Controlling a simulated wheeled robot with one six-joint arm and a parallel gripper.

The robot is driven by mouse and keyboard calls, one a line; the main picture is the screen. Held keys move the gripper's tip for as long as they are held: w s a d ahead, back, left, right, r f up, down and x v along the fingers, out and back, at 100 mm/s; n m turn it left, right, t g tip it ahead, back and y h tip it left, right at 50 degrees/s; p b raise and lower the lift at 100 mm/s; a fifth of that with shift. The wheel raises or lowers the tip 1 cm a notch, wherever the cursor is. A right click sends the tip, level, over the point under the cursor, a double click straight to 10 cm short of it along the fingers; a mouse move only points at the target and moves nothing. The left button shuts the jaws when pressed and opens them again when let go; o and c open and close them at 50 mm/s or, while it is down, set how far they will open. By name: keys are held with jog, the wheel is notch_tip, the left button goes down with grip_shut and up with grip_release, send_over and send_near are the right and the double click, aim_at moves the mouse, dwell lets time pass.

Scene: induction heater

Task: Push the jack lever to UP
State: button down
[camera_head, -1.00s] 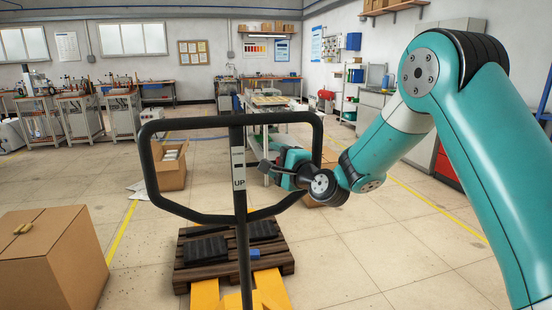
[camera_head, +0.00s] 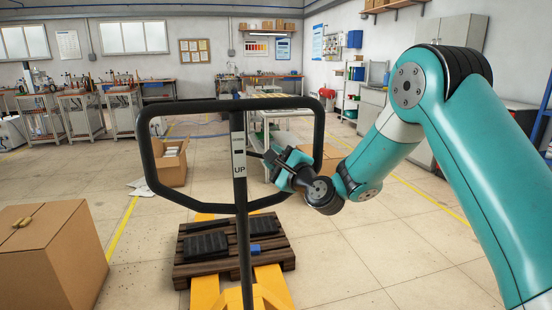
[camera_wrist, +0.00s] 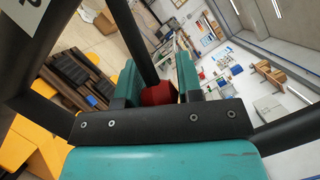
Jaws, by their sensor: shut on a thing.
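The jack's black loop handle (camera_head: 147,165) stands upright in front of me on a central post (camera_head: 244,235). A white label reading UP (camera_head: 239,168) is on the post. My gripper (camera_head: 272,157) is just right of the label, inside the loop. In the wrist view, a red knob (camera_wrist: 158,95), which looks like the lever's end, sits between the two teal fingers of my gripper (camera_wrist: 157,84). The fingers are shut on it. The rest of the lever is hard to tell from the dark bars around it and is mostly hidden in the head view.
Yellow forks (camera_head: 272,285) reach under a wooden pallet (camera_head: 205,268) with black items on it. A cardboard box (camera_head: 40,262) stands at the left front; an open box (camera_head: 172,165) is farther back.

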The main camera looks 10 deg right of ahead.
jog(key=c, duration=0.8)
grip_release()
jog(key=shift+s, duration=0.1)
jog(key=shift+s+d+f+b, duration=0.2)
jog(key=shift+s+b, duration=0.05)
jog(key=shift+b, duration=0.2)
jog(key=shift+b+v, duration=5.75)
jog(key=shift+v, duration=2.55)
jog(key=shift+a, duration=0.1)
